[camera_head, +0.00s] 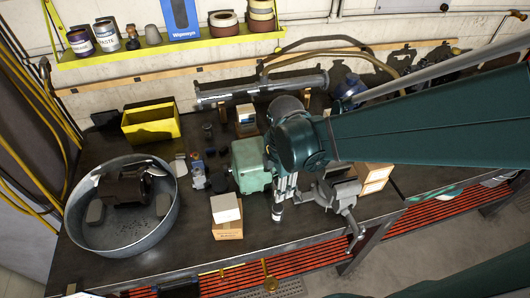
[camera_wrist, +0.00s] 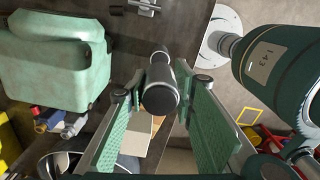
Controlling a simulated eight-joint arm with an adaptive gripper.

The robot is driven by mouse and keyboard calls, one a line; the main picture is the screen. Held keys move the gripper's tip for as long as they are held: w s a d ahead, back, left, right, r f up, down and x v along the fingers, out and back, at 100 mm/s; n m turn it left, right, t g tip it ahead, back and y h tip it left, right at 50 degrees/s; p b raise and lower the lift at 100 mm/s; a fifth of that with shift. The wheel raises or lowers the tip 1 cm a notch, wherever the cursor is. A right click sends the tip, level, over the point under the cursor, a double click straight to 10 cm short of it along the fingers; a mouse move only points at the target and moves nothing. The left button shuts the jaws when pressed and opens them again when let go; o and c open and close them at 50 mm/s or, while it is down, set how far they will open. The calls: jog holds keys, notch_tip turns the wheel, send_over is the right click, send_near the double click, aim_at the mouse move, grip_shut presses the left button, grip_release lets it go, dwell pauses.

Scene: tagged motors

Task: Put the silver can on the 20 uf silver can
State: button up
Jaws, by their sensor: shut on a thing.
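My gripper (camera_head: 278,198) hangs low over the bench, right of the pale green motor housing (camera_head: 250,165). In the wrist view its green-padded fingers (camera_wrist: 160,105) are shut on a silver can (camera_wrist: 159,76) with a dark end. The held can's silver tip also shows under the fingers in the head view (camera_head: 277,213). The green housing stands at the left of the wrist view (camera_wrist: 55,62). Small parts (camera_head: 198,176), some silver, stand left of the housing in the head view. I cannot read any label there or tell which is the 20 uf silver can.
A metal tub (camera_head: 168,225) with a dark motor inside stands at the left. A yellow bin (camera_head: 148,124) is behind it. White and cardboard boxes (camera_head: 227,232) stand at the front, left of my gripper. A vise (camera_head: 340,195) is close on the right.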

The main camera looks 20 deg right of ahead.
jog(key=shift+f, duration=1.8)
jog(key=shift+f, duration=1.85)
jog(key=shift+f+b, duration=0.15)
jog(key=shift+b, duration=0.3)
jog(key=o, duration=1)
jog(key=shift+c, duration=0.2)
jog(key=shift+r, duration=0.3)
jog(key=shift+r+p, duration=0.7)
jog(key=shift+r, duration=5.15)
